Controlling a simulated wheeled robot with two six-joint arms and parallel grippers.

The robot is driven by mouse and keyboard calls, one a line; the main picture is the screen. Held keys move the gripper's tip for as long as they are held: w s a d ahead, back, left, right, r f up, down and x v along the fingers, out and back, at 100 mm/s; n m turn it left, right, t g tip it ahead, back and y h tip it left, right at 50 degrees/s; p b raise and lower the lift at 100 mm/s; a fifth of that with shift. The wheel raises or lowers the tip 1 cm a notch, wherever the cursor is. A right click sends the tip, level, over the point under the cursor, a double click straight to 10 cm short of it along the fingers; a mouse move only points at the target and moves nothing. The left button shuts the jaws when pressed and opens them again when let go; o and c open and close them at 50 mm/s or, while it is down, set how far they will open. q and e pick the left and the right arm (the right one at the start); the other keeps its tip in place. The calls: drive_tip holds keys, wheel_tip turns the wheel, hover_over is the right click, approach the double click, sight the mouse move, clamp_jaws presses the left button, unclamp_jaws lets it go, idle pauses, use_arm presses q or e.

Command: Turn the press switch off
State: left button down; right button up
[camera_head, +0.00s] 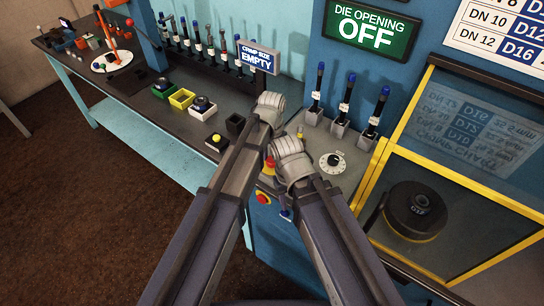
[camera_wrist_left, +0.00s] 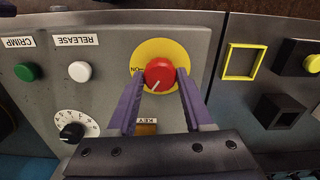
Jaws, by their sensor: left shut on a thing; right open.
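The line points to the lower left. My left gripper (camera_wrist_left: 158,84) has its two purple fingers on either side of the knob, shut on it. In the head view the knob (camera_head: 269,163) shows partly between my arms, and my left gripper (camera_head: 270,105) is seen from behind, fingers hidden. My right gripper (camera_head: 290,160) is close to it, lower and to the right; its fingers are hidden behind its wrist.
A white dial (camera_head: 332,162), green button (camera_wrist_left: 27,71), white button (camera_wrist_left: 79,71) and KEY label (camera_wrist_left: 146,121) share the panel. A second red knob (camera_head: 263,197) is on the front. The sign (camera_head: 370,28) reads DIE OPENING OFF. A yellow-framed guard stands at right.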

use_arm(q)
drive_tip(key=n, duration=0.6)
drive_tip(key=shift+n, duration=0.4)
idle(0.4)
drive_tip(key=shift+c, duration=1.5)
unclamp_jaws()
wheel_tip(320, 180, up, 8)
drive_tip(key=p, duration=0.8)
drive_tip(key=shift+f, duration=0.1)
